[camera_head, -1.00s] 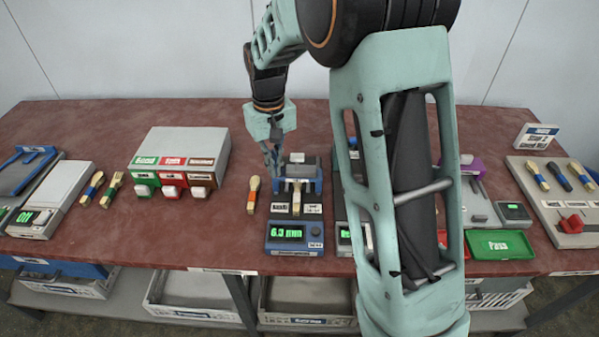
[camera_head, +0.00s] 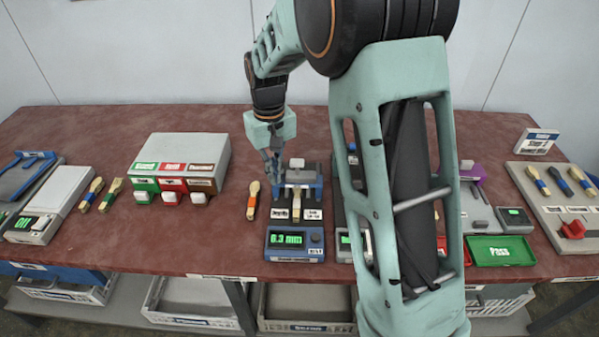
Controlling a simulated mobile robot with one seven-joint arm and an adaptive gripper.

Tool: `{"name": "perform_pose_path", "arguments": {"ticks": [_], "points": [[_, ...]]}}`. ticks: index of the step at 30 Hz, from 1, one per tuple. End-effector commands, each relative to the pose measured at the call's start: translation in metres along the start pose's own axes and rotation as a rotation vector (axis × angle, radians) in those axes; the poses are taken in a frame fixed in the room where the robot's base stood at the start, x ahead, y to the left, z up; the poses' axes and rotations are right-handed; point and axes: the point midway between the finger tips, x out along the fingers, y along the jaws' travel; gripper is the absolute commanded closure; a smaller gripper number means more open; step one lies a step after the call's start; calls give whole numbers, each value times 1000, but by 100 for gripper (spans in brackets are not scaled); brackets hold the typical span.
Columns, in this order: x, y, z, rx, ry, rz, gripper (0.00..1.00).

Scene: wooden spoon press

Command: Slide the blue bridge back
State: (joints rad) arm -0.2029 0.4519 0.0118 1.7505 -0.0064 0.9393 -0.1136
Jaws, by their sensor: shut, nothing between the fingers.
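A light wooden spoon piece (camera_head: 296,203) lies lengthwise in the bed, partly under the bridge. My gripper (camera_head: 275,176) points down at the bridge's left side, with its fingers together and nothing seen between them. The fingertips overlap the bridge's left edge in the picture; I cannot tell whether they touch it.
A wooden spoon (camera_head: 252,202) lies left of the press. A grey box with coloured bins (camera_head: 182,160) stands farther left. My arm hides much of the station to the right. A green Pass tray (camera_head: 500,250) sits at right. The table behind the press is clear.

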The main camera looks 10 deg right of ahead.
Motion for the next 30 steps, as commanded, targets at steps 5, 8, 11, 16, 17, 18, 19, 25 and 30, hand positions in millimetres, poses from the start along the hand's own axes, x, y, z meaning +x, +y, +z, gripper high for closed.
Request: {"name": "perform_pose_path", "arguments": {"ticks": [5, 8, 11, 16, 17, 18, 19, 25, 30], "points": [[0, 0, 0, 0, 0, 0, 100], [0, 0, 0, 0, 0, 0, 100], [0, 0, 0, 0, 0, 0, 100], [2, 0, 0, 0, 0, 0, 100], [3, 0, 0, 0, 0, 0, 100], [4, 0, 0, 0, 0, 0, 100], [6, 0, 0, 0, 0, 0, 100], [14, 0, 0, 0, -1, 0, 100], [21, 0, 0, 0, -1, 0, 100]]}}
